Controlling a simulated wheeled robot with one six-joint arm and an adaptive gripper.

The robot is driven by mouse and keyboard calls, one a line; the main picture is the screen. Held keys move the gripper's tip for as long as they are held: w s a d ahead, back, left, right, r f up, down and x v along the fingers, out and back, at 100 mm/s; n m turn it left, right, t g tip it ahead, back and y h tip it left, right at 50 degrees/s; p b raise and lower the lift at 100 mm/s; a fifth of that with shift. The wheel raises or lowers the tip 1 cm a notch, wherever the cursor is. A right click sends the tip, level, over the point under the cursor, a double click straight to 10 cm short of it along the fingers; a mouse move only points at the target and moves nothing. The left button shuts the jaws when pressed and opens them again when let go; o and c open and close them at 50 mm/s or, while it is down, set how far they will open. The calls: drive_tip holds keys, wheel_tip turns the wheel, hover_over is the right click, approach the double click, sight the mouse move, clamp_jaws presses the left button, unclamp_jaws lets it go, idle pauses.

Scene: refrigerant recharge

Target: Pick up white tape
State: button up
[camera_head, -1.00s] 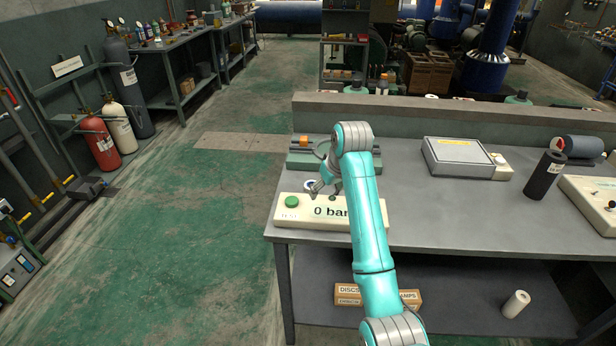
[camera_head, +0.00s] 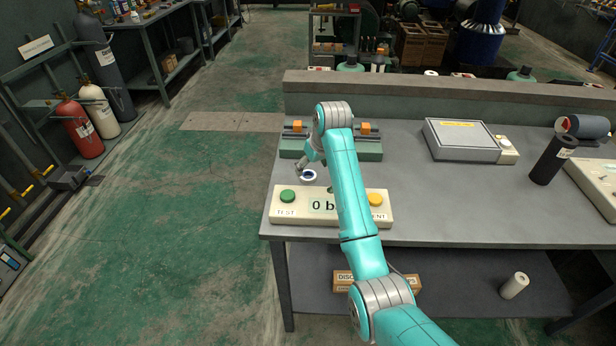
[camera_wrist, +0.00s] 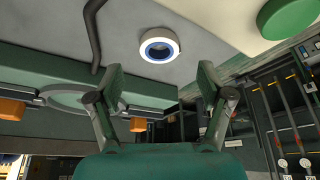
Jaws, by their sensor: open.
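The white tape (camera_head: 308,176) is a small white ring with a blue core, lying flat on the grey bench behind the test box. It also shows in the wrist view (camera_wrist: 172,36) at top centre, ahead of my fingertips. My gripper (camera_wrist: 161,76) is open and empty, its two fingers spread with the tape beyond the gap between them. In the head view my gripper (camera_head: 302,167) is close by the tape, partly hidden by my arm. I cannot tell its exact height above the bench.
The cream test box (camera_head: 293,214) with a green button stands in front of the tape. A green fixture (camera_head: 292,151) with orange blocks stands behind it. A grey scale (camera_head: 460,140) and black cylinder (camera_head: 552,160) are to the right. The bench (camera_head: 440,205) between is clear.

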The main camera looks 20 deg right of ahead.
sight(309, 173)
drive_tip(key=x, duration=0.5)
drive_tip(key=c, duration=0.9)
